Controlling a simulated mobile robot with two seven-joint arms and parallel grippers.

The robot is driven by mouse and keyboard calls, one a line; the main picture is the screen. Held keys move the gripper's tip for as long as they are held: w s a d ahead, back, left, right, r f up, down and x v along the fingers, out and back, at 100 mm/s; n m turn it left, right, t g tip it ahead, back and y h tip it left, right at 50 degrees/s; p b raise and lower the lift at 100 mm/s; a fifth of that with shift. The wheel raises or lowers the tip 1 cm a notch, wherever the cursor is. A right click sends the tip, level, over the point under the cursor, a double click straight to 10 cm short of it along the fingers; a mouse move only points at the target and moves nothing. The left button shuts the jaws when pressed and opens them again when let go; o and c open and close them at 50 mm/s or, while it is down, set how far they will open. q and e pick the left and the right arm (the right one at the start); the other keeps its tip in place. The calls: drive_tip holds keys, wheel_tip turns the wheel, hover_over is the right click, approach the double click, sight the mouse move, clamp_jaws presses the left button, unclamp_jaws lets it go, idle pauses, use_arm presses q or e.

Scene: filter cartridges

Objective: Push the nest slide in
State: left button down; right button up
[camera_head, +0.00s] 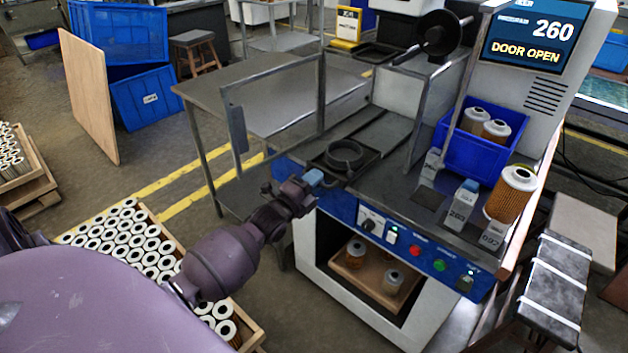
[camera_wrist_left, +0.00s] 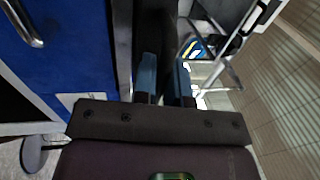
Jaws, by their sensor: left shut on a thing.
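The nest slide (camera_head: 326,166) is a dark plate with a round ring nest (camera_head: 344,153) on it, at the front left of the machine's grey deck. The nest looks empty. My left gripper (camera_head: 313,178) reaches in from the left to the slide's front left edge. In the left wrist view, the two blue fingers (camera_wrist_left: 166,78) stand on either side of a dark bar, which looks like part of the slide; they are shut on it. The exact contact is partly hidden in the head view. My right gripper is not in view.
The machine's screen (camera_head: 530,42) reads 260 and DOOR OPEN. A framed door (camera_head: 237,128) stands open on the left. A blue bin (camera_head: 467,149) with two cartridges and an upright cartridge (camera_head: 511,193) stand on the right. Crated cartridges (camera_head: 130,240) lie below my left arm.

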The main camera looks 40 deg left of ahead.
sight(326, 172)
use_arm(q)
drive_tip(key=w, duration=0.3)
drive_tip(key=shift+w+d+f+b, duration=0.15)
drive_tip(key=shift+w+b, duration=0.15)
drive_tip(key=shift+b, duration=0.05)
drive_tip(key=shift+w, duration=0.45)
drive_tip(key=c, duration=1.2)
unclamp_jaws()
drive_tip(key=shift+c, duration=0.2)
drive_tip(key=shift+o, duration=0.3)
drive_tip(key=shift+s, duration=0.2)
